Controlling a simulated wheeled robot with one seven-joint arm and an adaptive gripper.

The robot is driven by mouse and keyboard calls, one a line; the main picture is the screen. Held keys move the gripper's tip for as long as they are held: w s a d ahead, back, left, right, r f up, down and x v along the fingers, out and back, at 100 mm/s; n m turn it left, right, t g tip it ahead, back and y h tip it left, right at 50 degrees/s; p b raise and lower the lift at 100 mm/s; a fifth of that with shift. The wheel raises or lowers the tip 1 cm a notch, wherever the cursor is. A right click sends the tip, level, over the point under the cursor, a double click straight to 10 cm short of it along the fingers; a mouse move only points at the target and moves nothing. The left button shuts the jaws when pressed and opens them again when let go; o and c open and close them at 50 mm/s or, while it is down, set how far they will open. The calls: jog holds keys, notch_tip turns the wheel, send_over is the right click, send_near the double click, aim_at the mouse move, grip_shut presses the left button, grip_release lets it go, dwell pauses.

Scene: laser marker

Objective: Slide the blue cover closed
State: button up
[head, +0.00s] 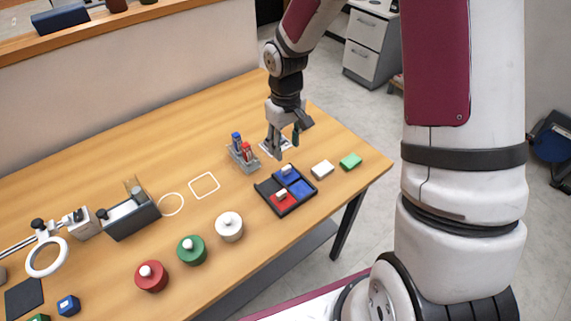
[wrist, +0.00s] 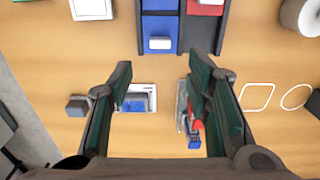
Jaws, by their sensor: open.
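The dark two-lane tray (head: 265,190) lies on the table near its right end. The blue cover (head: 285,175) with a white knob sits at the tray's rear end, and another blue area lies in front of it in the same lane. The blue cover (wrist: 159,27) and its knob (wrist: 160,43) also show at the top of the wrist view. A red cover (head: 281,198) with a white knob is at the front of the other lane, whose rear part looks dark and open. My gripper (head: 287,147) is open and empty, pointing down behind the tray, apart from the knob.
A grey holder with blue and red markers (head: 242,152) stands left of my gripper. A white card with a blue patch (wrist: 137,98) lies below it. A white block (head: 322,170) and green block (head: 350,161) lie right of the tray. A white round piece (head: 229,227) stands front left.

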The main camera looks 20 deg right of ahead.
aim_at(288, 172)
notch_tip(288, 172, down, 9)
jog(key=shift+r, duration=0.2)
jog(key=shift+c, duration=0.6)
grip_shut()
